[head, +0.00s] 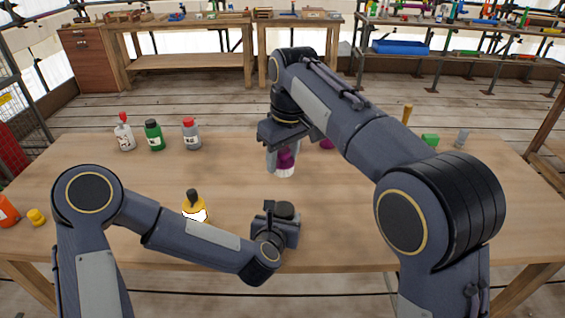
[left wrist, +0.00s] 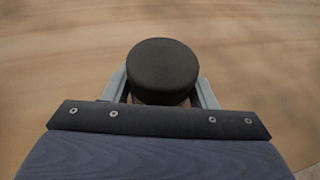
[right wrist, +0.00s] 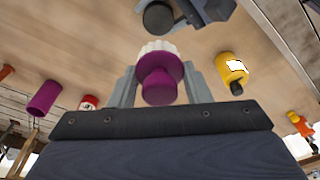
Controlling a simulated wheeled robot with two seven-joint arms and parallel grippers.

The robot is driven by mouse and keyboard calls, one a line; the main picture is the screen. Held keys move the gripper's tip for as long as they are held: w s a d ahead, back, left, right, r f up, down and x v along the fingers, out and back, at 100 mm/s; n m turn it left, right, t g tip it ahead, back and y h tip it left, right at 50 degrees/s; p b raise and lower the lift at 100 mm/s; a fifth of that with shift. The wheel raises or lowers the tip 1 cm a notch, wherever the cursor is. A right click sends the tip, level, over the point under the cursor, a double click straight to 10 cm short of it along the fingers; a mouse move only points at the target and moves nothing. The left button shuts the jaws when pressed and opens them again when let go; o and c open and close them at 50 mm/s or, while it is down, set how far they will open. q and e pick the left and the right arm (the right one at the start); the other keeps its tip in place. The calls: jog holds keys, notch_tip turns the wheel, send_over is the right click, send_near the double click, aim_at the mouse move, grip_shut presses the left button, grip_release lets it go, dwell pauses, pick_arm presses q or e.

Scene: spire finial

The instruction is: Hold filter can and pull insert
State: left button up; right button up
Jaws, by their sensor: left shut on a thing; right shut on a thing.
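The black filter can (head: 286,209) stands on the table near its front edge. In the left wrist view its round dark top (left wrist: 162,66) sits between the fingers. My left gripper (head: 276,228) is low at the table and shut on the can. My right gripper (head: 280,152) is raised above the table beyond the can, shut on the insert (head: 286,168). The insert is purple with a white ribbed end, which points down. In the right wrist view the insert (right wrist: 161,72) is between the fingers, apart from the can (right wrist: 158,17).
A yellow bottle (head: 194,208) stands left of the can. White (head: 124,135), green (head: 154,136) and grey (head: 190,134) bottles stand at the back left. A green block (head: 430,140) and grey cup (head: 462,138) are at right.

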dwell(0.4)
pick_arm(q)
jog(key=o, duration=1.1)
